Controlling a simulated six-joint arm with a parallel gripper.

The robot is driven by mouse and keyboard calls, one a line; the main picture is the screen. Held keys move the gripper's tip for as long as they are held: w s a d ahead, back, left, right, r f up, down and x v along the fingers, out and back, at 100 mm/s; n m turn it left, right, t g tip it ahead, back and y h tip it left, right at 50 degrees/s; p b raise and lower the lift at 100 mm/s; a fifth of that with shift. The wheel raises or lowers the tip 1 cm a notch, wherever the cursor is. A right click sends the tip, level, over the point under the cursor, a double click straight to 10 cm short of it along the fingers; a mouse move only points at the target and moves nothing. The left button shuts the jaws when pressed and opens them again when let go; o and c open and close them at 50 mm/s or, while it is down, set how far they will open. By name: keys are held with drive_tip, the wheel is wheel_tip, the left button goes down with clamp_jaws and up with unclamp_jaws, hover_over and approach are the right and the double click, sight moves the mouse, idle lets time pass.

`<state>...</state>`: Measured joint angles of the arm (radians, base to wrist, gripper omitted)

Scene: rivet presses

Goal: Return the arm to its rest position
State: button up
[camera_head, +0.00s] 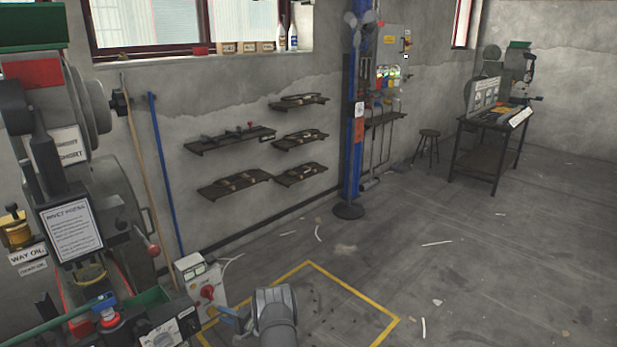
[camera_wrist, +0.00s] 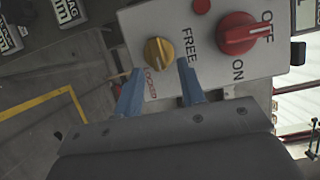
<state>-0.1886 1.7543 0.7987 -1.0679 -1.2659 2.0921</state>
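My gripper (camera_head: 230,314) is low in the head view, in front of a white control box (camera_head: 186,272). In the wrist view my gripper (camera_wrist: 160,66) has its two blue fingers apart, with nothing held between them. A yellow knob (camera_wrist: 158,51) on the box face shows just beyond the gap between the fingertips. I cannot tell whether a finger touches it. "FREE" and a red label are printed beside this knob. A larger red knob (camera_wrist: 237,33) with "OFF" and "ON" sits to its right, clear of the fingers.
A rivet press (camera_head: 75,200) with a sign fills the left side of the head view. Wall shelves (camera_head: 230,138), a blue post (camera_head: 353,150) and a work table (camera_head: 490,130) stand farther back. Open floor (camera_head: 440,260) lies to the right, past yellow floor lines.

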sight(212, 311)
drive_tip(key=shift+x, duration=1.05)
drive_tip(key=n+h, duration=0.1)
drive_tip(key=n, duration=0.1)
drive_tip(key=r+n+h, duration=0.1)
drive_tip(key=n, duration=0.2)
drive_tip(key=n+h, duration=0.1)
drive_tip(key=n, duration=0.1)
drive_tip(key=shift+s+a+r+n+h, duration=0.2)
drive_tip(key=shift+a+n+h, duration=0.1)
drive_tip(key=n, duration=0.1)
drive_tip(key=n+t+h, duration=0.1)
drive_tip(key=shift+s+a+r+n+h, duration=0.2)
drive_tip(key=shift+n+h, duration=0.1)
drive_tip(key=shift+n, duration=0.1)
drive_tip(key=shift+s+a+n+t+h, duration=0.15)
drive_tip(key=shift+n+t+h, duration=0.35)
drive_tip(key=shift+n, duration=0.3)
